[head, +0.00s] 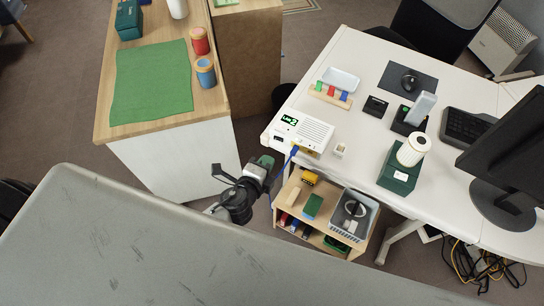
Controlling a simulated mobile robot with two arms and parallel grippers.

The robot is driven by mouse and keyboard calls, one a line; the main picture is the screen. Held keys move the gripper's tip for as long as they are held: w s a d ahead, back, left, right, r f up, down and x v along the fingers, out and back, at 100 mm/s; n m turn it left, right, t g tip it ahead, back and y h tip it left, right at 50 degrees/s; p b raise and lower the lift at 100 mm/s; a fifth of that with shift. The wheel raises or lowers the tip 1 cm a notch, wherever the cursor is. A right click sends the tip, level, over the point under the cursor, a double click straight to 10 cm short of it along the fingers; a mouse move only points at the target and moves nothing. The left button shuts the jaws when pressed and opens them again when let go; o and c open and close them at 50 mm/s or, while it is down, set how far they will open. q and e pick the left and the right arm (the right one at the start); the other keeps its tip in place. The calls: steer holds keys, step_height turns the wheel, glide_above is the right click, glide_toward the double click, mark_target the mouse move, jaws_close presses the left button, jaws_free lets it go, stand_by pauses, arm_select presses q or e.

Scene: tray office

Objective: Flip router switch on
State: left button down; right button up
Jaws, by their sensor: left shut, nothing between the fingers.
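A blue cable (287,165) hangs from near the router over the desk edge. My left gripper (266,161) is shut and empty, below and left of the router, apart from it. My right gripper is not in view.
A low wooden shelf (277,217) with a grey bin (375,210) stands under the desk edge. A wooden-topped cabinet (215,100) with a green mat (150,85) is at the left. A dark green device (398,180) and a monitor (510,150) stand on the desk's right.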

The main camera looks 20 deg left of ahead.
arm_select(q)
steer(key=v, duration=0.6)
steer(key=shift+s+b, duration=0.2)
steer(key=shift+b, duration=0.1)
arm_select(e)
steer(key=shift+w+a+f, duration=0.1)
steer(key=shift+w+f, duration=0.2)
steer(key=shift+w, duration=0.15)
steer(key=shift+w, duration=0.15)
arm_select(q)
steer(key=s+a+f+n+g+y, duration=0.1)
steer(key=s+a+f+n+g, duration=0.2)
steer(key=f, duration=0.5)
steer(key=s+a+f+n+g, duration=0.15)
steer(key=s+f, duration=0.25)
steer(key=f, duration=0.4)
steer(key=s+a+f+n+g+y, duration=0.1)
steer(key=s+a+f+n+g, duration=0.2)
steer(key=f, duration=0.6)
steer(key=s+f+n+g, duration=0.3)
steer(key=s+f+n, duration=0.1)
steer(key=s, duration=0.6)
steer(key=s+f+n+g, duration=0.3)
steer(key=s+f+n, duration=0.2)
steer(key=s, duration=0.5)
steer(key=shift+a+f, duration=0.2)
steer(key=shift+f, duration=0.8)
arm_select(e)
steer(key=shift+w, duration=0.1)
